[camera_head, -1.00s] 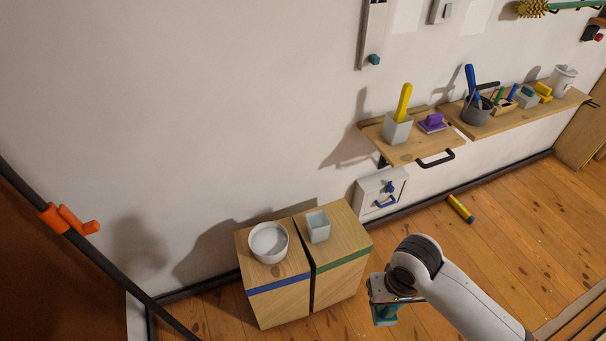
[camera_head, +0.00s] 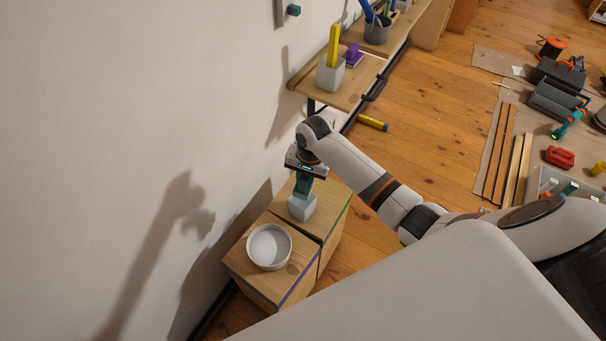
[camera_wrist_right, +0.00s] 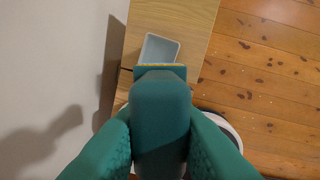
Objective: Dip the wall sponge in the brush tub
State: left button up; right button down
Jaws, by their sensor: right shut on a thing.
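My right gripper (camera_head: 303,186) points down over the front pair of wooden cabinets, close above a small grey square tub (camera_head: 302,208). It is shut on a teal block with a thin yellow edge, the wall sponge (camera_wrist_right: 160,105), which shows between the teal fingers in the right wrist view. There the sponge's yellow-edged end overlaps the near rim of the tub (camera_wrist_right: 160,47). The tub looks empty in that view. I cannot tell whether the sponge touches it. My left gripper is not in view.
A white round bowl (camera_head: 269,246) stands on the adjoining cabinet. Tools and planks lie on cardboard at right. The wall is close at left.

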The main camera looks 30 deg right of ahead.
jog(key=w+d+f+m+b, duration=0.1)
jog(key=w+f+b, duration=0.1)
jog(key=f+b, duration=0.3)
jog(key=w+d+f+m+b, duration=0.1)
jog(key=f+b, duration=0.4)
jog(key=f, duration=0.5)
jog(key=shift+w+f+m+t, duration=0.4)
jog(key=shift+w+m, duration=0.2)
jog(key=shift+m, duration=0.2)
notch_tip(320, 180, up, 6)
jog(key=p, duration=0.7)
jog(key=shift+r, duration=0.2)
jog(key=shift+r, duration=0.1)
notch_tip(320, 180, up, 5)
jog(key=p, duration=0.6)
jog(key=shift+s+a, duration=0.1)
